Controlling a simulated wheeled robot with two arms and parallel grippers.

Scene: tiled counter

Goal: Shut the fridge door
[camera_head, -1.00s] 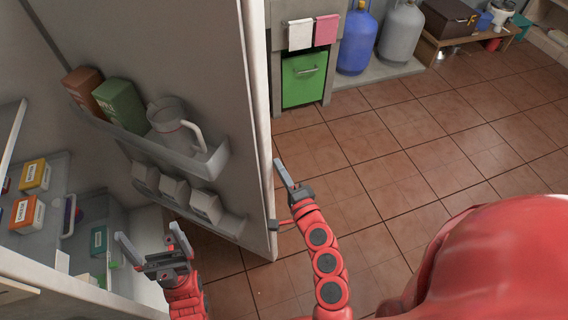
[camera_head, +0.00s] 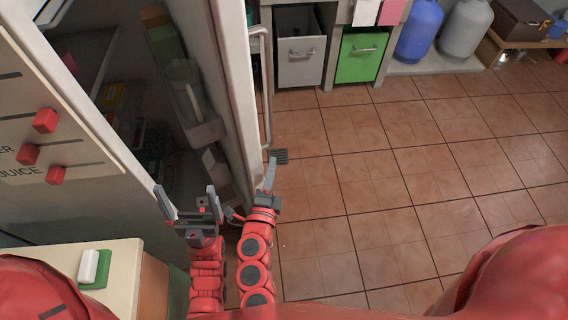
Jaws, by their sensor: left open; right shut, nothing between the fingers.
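The fridge door (camera_head: 229,75) is partly open, seen nearly edge-on, with a long vertical handle (camera_head: 267,90) on its outer side. A dark gap shows the fridge inside (camera_head: 118,75) and the door shelves. The fridge body (camera_head: 60,180) with red knobs is at the left. My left gripper (camera_head: 188,203) is open and empty in front of the gap, between the fridge body and the door. My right gripper (camera_head: 270,175) is shut and empty at the door's outer side, near the lower end of the handle. I cannot tell whether it touches the door.
A counter (camera_head: 118,275) with a white block on a green sponge (camera_head: 95,268) is at the lower left. A grey bin (camera_head: 300,55), a green bin (camera_head: 357,55) and gas cylinders (camera_head: 420,28) stand at the back. The tiled floor (camera_head: 420,180) at the right is clear.

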